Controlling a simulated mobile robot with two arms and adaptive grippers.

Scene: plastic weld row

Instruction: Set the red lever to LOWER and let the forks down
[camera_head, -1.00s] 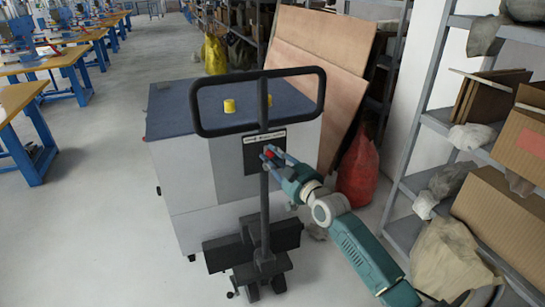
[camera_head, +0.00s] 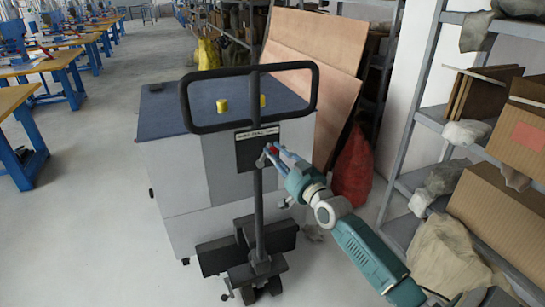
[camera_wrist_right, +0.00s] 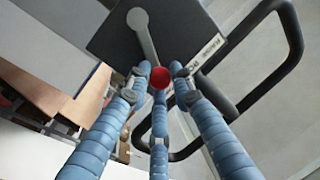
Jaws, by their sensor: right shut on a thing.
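The red lever's knob (camera_head: 272,150) sits at the right of the dark post of a pallet truck (camera_head: 259,215). In the right wrist view the red knob (camera_wrist_right: 160,78) ends a grey lever arm (camera_wrist_right: 147,38) that pivots on a dark plate (camera_wrist_right: 105,40). My right gripper (camera_head: 277,152) is shut on the knob; its blue fingers (camera_wrist_right: 161,88) close around it in the wrist view. The forks cannot be made out in these views. My left gripper is not in view.
A black loop handle (camera_head: 250,128) tops the post. Behind the truck stands a grey cabinet (camera_head: 185,170) with a blue top and yellow knobs. A red sack (camera_head: 352,168), leaning boards (camera_head: 310,65) and shelving (camera_head: 425,118) are to the right.

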